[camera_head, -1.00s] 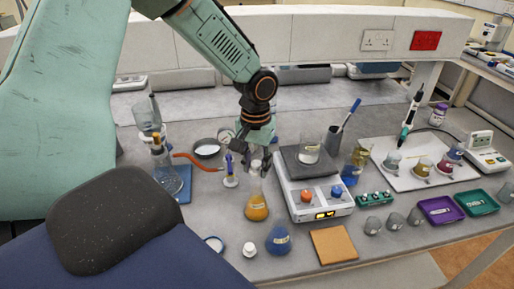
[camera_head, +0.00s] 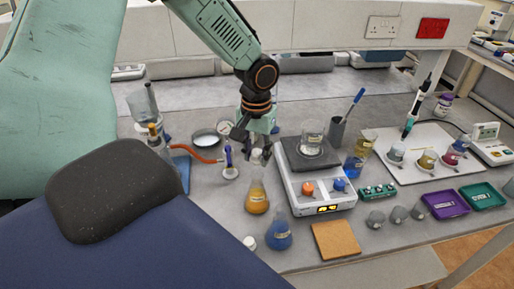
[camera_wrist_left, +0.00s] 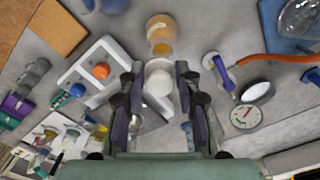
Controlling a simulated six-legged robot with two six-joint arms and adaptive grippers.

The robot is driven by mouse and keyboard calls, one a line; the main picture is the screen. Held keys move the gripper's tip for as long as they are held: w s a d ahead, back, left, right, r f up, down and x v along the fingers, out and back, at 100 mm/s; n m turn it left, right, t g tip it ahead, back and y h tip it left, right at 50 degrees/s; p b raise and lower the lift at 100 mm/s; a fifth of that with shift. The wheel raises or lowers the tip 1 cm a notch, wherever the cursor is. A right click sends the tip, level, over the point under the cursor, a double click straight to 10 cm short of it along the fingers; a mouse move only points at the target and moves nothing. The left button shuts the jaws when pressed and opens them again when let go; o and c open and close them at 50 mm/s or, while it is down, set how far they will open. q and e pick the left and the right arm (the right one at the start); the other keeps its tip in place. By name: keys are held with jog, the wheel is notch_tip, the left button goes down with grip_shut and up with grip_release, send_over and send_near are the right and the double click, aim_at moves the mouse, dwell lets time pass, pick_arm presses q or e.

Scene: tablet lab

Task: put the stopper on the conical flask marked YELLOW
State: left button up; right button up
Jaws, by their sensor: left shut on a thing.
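The conical flask with yellow-orange liquid (camera_head: 257,198) stands upright on the bench; it also shows in the left wrist view (camera_wrist_left: 160,27). Its label is too small to read. My right gripper is in neither view.
A blue-liquid flask (camera_head: 278,235) and a small white-topped item (camera_head: 250,242) stand in front. A small stand with a blue piece (camera_head: 229,170) and a red-orange tube (camera_head: 197,154) are left.

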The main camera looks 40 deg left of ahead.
aim_at(257, 164)
pick_arm(q)
jog(key=f+b, duration=0.1)
jog(key=f, duration=0.1)
jog(key=a+f+b, duration=0.1)
jog(key=shift+w+f+b, duration=0.3)
jog(key=shift+w+f, duration=0.2)
jog(key=shift+f, duration=0.2)
jog(key=shift+d+f, duration=0.15)
jog(key=shift+f, duration=0.05)
jog(key=shift+s+d+b, duration=0.2)
jog(key=shift+s+b, duration=0.1)
jog(key=shift+s, duration=0.15)
jog(key=shift+w+a+f, duration=0.2)
jog(key=shift+w+a, duration=0.05)
jog(key=shift+w, duration=0.15)
jog(key=shift+s+d+r, duration=0.25)
jog(key=shift+s, duration=0.05)
jog(key=shift+s+p, duration=0.1)
jog(key=shift+p, duration=0.2)
